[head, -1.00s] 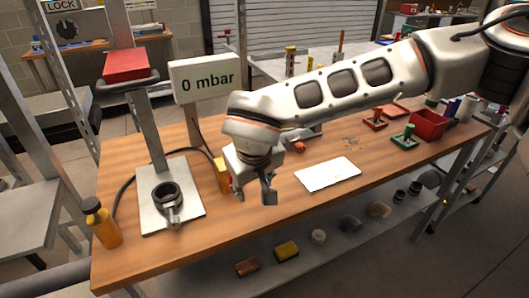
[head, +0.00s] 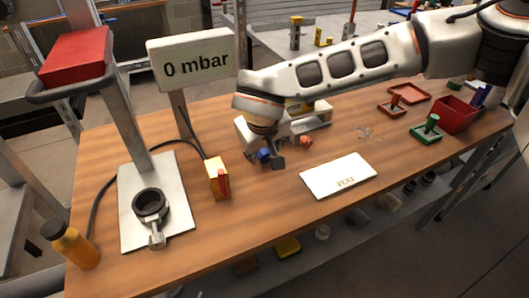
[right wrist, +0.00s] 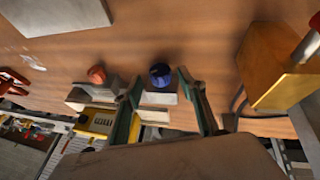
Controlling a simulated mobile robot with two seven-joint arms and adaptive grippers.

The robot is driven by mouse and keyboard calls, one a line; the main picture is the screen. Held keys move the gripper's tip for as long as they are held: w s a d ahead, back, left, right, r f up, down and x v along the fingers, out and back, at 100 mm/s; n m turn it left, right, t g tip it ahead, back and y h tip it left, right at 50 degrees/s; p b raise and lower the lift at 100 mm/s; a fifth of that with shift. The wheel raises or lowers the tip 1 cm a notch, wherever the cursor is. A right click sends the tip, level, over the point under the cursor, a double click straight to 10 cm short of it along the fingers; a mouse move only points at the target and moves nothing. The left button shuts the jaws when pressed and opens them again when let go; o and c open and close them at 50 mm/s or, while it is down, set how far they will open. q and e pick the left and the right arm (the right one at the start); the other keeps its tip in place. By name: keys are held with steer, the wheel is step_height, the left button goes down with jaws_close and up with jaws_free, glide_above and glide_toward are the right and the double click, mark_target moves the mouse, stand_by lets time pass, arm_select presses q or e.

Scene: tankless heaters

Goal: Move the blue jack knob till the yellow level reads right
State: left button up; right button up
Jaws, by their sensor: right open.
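The blue jack knob (head: 264,155) is on the front of a low grey jack at the back of the bench, half hidden by my right gripper (head: 262,156). In the right wrist view the blue knob (right wrist: 160,75) lies between the two open fingers of my right gripper (right wrist: 159,84), with no clear contact. An orange-red knob (head: 306,141) is to its right, and it also shows in the right wrist view (right wrist: 97,74). The yellow level (head: 306,105) sits on top behind my wrist; it also shows in the right wrist view (right wrist: 95,122). Its reading is too small to tell. My left gripper is out of view.
A yellow block with a red part (head: 218,179) stands left of the jack. A display (head: 191,58) reads 0 mbar. A white plate (head: 338,176) lies in front on the right. A metal stand (head: 180,232) and a yellow bottle (head: 73,245) are at the left.

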mark_target(268, 152)
steer(key=shift+x, duration=1.25)
steer(key=c, duration=1.1)
steer(key=y, duration=0.1)
steer(key=g+y, duration=0.1)
steer(key=shift+w+d+m+y, duration=0.15)
steer(key=shift+d+m+y, duration=0.15)
steer(key=shift+m, duration=0.1)
steer(key=shift+d+f+g+y, duration=0.15)
steer(key=shift+g+y, duration=0.35)
steer(key=shift+y, duration=0.7)
steer(key=shift+w+m+y+b, duration=0.1)
steer(key=shift+m+y+b, duration=0.25)
steer(key=shift+y, duration=0.15)
